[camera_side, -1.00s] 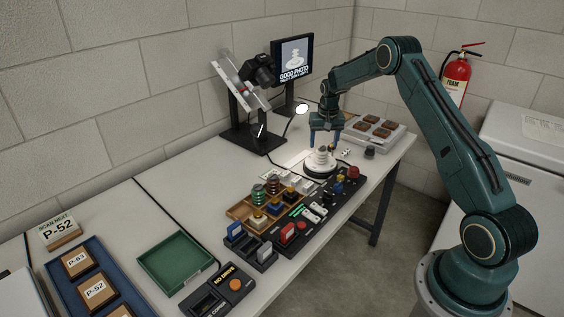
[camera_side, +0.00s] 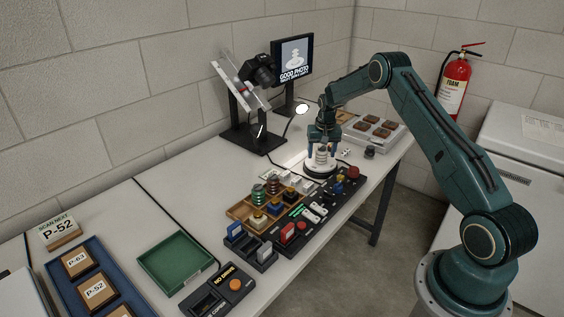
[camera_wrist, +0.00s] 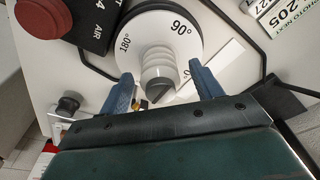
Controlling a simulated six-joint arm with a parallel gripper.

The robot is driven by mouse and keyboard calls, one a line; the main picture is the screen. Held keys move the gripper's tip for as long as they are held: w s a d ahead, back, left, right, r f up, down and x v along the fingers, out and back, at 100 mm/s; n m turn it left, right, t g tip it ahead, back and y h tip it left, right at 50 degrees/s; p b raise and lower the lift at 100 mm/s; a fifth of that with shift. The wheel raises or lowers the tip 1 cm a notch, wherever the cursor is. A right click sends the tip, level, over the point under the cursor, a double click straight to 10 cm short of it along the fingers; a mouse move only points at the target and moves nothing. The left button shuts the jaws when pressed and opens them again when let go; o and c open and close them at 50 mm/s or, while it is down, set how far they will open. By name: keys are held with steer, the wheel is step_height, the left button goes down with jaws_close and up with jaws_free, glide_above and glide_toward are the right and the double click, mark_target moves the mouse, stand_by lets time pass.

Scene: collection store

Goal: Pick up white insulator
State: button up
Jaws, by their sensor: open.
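The white insulator (camera_side: 321,154) stands upright on a round white turntable (camera_side: 316,174) with a dark base. In the wrist view the insulator (camera_wrist: 158,66) shows ribbed, with a dark tip toward me, and the turntable (camera_wrist: 185,45) carries degree marks. My gripper (camera_side: 324,144) is lowered over the insulator, pointing down. In the wrist view its two blue fingers (camera_wrist: 163,84) are apart, one to each side of the insulator. Whether either finger touches it I cannot tell.
A black control panel with a red button (camera_side: 353,171) lies just right of the turntable. A wooden tray (camera_side: 238,211) of coloured parts is in front. A camera stand (camera_side: 240,130) and screen (camera_side: 292,60) are behind. A tray of brown blocks (camera_side: 398,135) is at the back right.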

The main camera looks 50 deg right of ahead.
mark_target(322, 147)
steer(key=c, duration=1.2)
steer(key=shift+r, duration=0.15)
step_height(322, 147, up, 20)
steer(key=shift+f, duration=0.1)
stand_by(0.4)
